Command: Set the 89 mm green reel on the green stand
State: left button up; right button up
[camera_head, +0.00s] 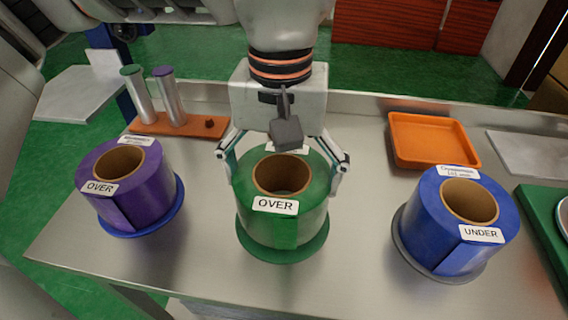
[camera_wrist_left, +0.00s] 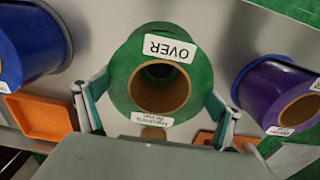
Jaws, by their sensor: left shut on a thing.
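The green reel (camera_head: 310,215) has a brown cardboard core and an "OVER" label facing the head camera. It stands upright at the table's middle, over a round green stand (camera_head: 282,254) whose rim shows below it. I cannot tell whether the reel's underside touches the stand. My left gripper (camera_head: 284,183) reaches down from behind and is shut on the reel, one finger on each side. In the left wrist view the green reel (camera_wrist_left: 195,72) sits between the two fingers of the gripper (camera_wrist_left: 157,108). My right gripper is not in view.
A purple reel (camera_head: 151,196) sits on a blue stand (camera_head: 150,228) at left. A blue reel (camera_head: 440,238) sits on a grey stand (camera_head: 401,244) at right. An orange tray (camera_head: 432,140) and an orange rack (camera_head: 190,124) with two metal cylinders are behind. The front middle table is clear.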

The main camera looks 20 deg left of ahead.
pick_arm(q)
notch_tip(320, 180, down, 2)
jog(key=shift+w, duration=0.1)
jog(key=shift+r, duration=0.1)
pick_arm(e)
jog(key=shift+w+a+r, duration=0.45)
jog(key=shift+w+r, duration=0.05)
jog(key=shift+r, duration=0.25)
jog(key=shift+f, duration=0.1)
pick_arm(q)
jog(key=o, duration=1.8)
jog(key=shift+f, duration=0.2)
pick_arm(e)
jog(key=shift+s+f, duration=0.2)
pick_arm(q)
jog(key=shift+r, duration=0.1)
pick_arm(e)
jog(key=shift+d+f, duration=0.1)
